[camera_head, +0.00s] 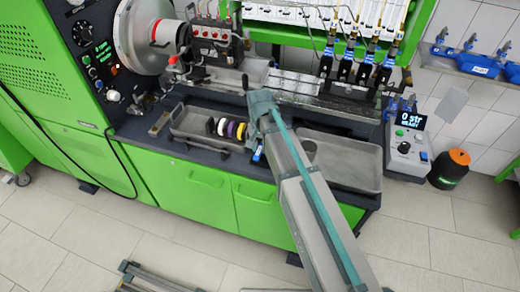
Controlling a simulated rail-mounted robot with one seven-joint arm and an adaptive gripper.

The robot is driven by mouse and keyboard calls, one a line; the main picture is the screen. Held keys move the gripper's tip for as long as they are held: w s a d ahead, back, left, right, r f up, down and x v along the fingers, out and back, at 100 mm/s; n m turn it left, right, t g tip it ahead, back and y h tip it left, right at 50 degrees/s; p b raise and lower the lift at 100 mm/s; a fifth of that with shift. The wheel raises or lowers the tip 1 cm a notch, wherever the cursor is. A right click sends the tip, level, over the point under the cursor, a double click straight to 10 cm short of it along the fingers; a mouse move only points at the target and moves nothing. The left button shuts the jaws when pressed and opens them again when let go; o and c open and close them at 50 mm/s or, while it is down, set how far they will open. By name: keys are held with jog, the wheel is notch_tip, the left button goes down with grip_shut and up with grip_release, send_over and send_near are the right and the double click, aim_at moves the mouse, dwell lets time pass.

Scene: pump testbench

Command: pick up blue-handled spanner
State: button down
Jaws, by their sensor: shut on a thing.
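My arm reaches in from the lower right to the front of the green testbench. My gripper (255,143) is at the arm's end, low over the bench's front ledge, right of the rings. A small blue piece (257,154), which looks like the handle of the blue-handled spanner, shows right at my gripper. The gripper is shut on it. The rest of the spanner is hidden by the gripper and arm, and the fingers are too small to make out. I cannot tell whether the spanner is clear of the ledge.
A metal tray (188,124) with several coloured rings (232,129) lies left of my gripper. Another grey tray (350,180) is to the right, partly behind my arm. A control box (405,145) and a black-orange container (449,170) stand further right. Pump parts and injectors line the back.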

jog(key=shift+r, duration=0.1)
jog(key=shift+r+b, duration=0.65)
jog(key=shift+r, duration=0.1)
jog(key=s+r+b, duration=0.4)
jog(key=s+r, duration=0.7)
jog(key=s, duration=0.3)
jog(key=shift+r, duration=0.15)
jog(key=shift+d, duration=0.1)
jog(key=c, duration=1.7)
grip_release()
jog(key=shift+c, duration=0.2)
grip_shut()
